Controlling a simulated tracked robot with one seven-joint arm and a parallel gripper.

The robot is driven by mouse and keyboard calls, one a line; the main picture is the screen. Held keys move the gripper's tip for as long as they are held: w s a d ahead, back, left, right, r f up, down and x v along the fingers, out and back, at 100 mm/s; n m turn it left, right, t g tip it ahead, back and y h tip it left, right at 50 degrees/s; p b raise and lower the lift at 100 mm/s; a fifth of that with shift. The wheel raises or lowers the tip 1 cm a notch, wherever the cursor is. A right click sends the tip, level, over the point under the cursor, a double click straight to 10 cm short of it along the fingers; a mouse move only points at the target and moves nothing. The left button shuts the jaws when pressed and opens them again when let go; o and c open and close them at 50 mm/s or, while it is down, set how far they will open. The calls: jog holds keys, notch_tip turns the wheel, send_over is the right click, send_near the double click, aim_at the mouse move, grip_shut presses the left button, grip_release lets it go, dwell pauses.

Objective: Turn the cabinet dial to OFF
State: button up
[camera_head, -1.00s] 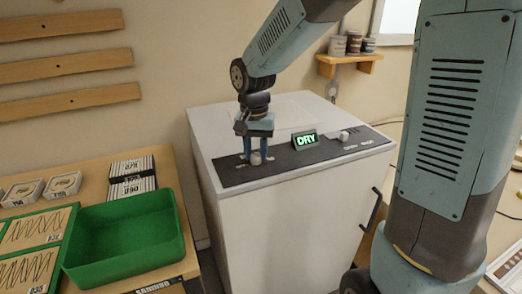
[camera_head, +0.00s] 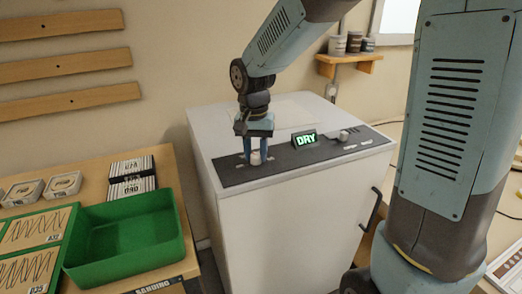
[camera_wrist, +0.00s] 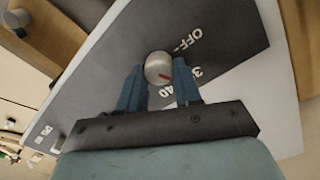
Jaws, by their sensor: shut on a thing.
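The cabinet dial (camera_wrist: 158,66) is a round silvery knob on the dark panel (camera_wrist: 205,25). In the head view my gripper (camera_head: 256,157) reaches straight down to the dial (camera_head: 256,158) at the panel's left part. The far side of the dial is hidden there.
A lit green DRY sign (camera_head: 305,139) stands on the panel right of my gripper, with another small knob (camera_head: 344,135) beyond it. The white cabinet (camera_head: 290,225) has a dark door handle (camera_head: 371,210). A green bin (camera_head: 125,240) sits on the left bench.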

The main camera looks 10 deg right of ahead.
aim_at(254, 154)
jog(key=shift+s+a, duration=0.1)
jog(key=shift+a, duration=0.05)
jog(key=o, duration=1)
jog(key=shift+o, duration=0.2)
jog(key=shift+r, duration=0.1)
notch_tip(254, 154, up, 14)
jog(key=shift+a+f, duration=0.15)
jog(key=shift+f, duration=0.1)
